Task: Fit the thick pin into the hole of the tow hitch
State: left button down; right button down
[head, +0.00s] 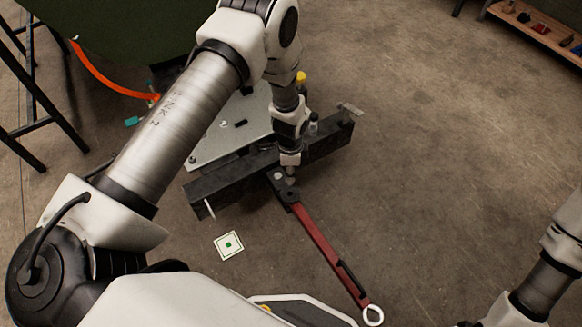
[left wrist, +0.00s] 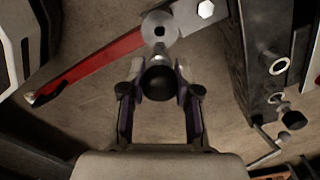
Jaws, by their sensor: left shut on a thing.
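My left gripper (head: 290,170) is shut on the thick pin, just above the joint of the dark beam and the red bar. In the left wrist view, the pin's round black head (left wrist: 158,83) sits between the two fingers (left wrist: 158,95). A short grey part of the pin shows beyond the head. Just past it lies the tow hitch's round grey end (left wrist: 160,20) with a dark hole. I cannot tell whether the pin touches the hole. In the head view, the hitch (head: 280,186) is partly covered by my gripper. My right gripper is out of view.
The red bar (head: 325,245) runs to a white ring (head: 373,315). The dark beam (head: 225,187) carries rings (left wrist: 278,66) and another black-headed pin (left wrist: 293,119). A pale plate (head: 215,145) lies behind it. A marker card (head: 229,245) lies on the floor.

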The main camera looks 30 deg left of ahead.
pick_arm(q)
jog(key=shift+r, duration=0.15)
jog(key=b, duration=0.3)
send_near(290, 189)
jog(key=shift+s+d+f, duration=0.25)
jog(key=shift+s, duration=0.15)
jog(key=shift+s+d+f, duration=0.2)
jog(key=shift+s, duration=0.2)
dwell(0.7)
jog(key=shift+f+b, duration=1.8)
jog(key=shift+f, duration=1.15)
jog(key=c, duration=0.7)
grip_release()
jog(key=shift+c, duration=0.2)
